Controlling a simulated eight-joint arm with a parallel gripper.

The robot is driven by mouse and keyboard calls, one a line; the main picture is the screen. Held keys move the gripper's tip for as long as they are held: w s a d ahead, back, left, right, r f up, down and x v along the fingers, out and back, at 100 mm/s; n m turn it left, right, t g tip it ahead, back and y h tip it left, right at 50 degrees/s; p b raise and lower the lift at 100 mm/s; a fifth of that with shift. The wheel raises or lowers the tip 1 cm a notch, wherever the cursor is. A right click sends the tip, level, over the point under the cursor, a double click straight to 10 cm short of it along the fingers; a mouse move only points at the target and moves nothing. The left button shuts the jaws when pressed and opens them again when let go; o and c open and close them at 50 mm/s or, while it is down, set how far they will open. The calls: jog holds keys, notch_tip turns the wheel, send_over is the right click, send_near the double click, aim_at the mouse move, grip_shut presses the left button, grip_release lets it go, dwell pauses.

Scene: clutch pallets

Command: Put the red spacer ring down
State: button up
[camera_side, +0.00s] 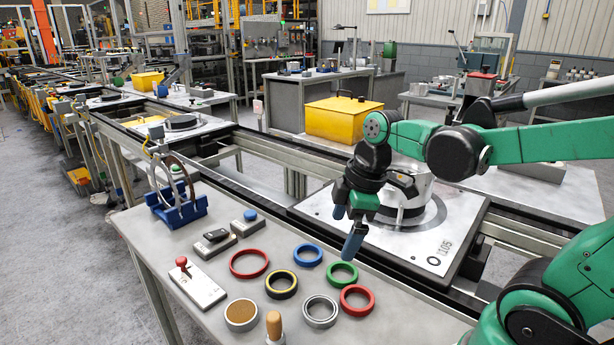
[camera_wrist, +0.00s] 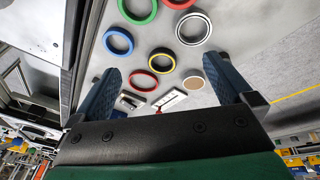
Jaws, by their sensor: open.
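Two red rings lie flat on the grey table. One red ring (camera_side: 250,276) is at the left of the ring group and also shows in the wrist view (camera_wrist: 144,91). The other red ring (camera_side: 357,313) is at the right front; only part of it shows at the top of the wrist view (camera_wrist: 178,6). My gripper (camera_side: 347,228) is above the far edge of the table, fingers pointing down, apart from the rings. In the wrist view its two blue fingers (camera_wrist: 166,65) are spread wide with nothing between them.
Blue (camera_side: 307,263), green (camera_side: 342,284), grey (camera_side: 319,325) and black-yellow (camera_side: 281,296) rings lie close around the red ones. A brown disc (camera_side: 241,313), wooden-handled tool (camera_side: 273,325), red-knobbed plate (camera_side: 203,291) and blue stand (camera_side: 181,212) share the table. A clutch pallet (camera_side: 458,235) sits behind.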

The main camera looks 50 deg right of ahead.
jog(key=a+m+t, duration=0.1)
jog(key=m, duration=0.2)
jog(key=a+m+t, duration=0.2)
jog(key=m, duration=0.1)
jog(key=a+r+m+t, duration=0.1)
jog(key=m, duration=0.2)
jog(key=shift+w+a+h, duration=0.2)
jog(key=shift+w+h, duration=0.05)
jog(key=shift+h, duration=0.05)
jog(key=n+g, duration=0.3)
jog(key=g, duration=0.4)
send_over(356, 303)
notch_tip(356, 303, down, 8)
jog(key=shift+f, duration=2.8)
jog(key=c, duration=1.2)
jog(key=shift+r, duration=0.15)
